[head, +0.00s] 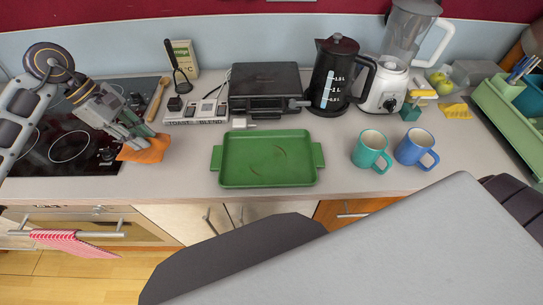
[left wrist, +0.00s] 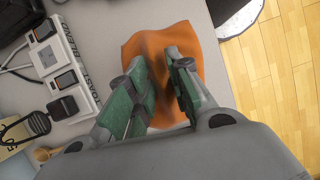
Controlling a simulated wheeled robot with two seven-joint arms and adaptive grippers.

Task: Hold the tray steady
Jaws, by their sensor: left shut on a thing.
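A green tray (head: 240,177) with a handle at each end lies flat on the counter in the middle of the head view. My left gripper (head: 147,137) is at the left, well apart from the tray, beside the cooktop. It is shut on an orange cloth (head: 151,152), which lies spread on the counter under its fingers. The left wrist view shows the gripper's green-padded fingers (left wrist: 163,85) over the orange cloth (left wrist: 185,36), with a fold of it between them. My right gripper is not in view.
A teal mug (head: 370,149) and a blue mug (head: 414,147) stand right of the tray. Behind are a black toaster-like appliance (head: 265,82), a kettle (head: 335,75), a blender (head: 388,90) and a switch strip (head: 196,111). A green dish rack (head: 500,105) stands far right. Bare counter surrounds the tray.

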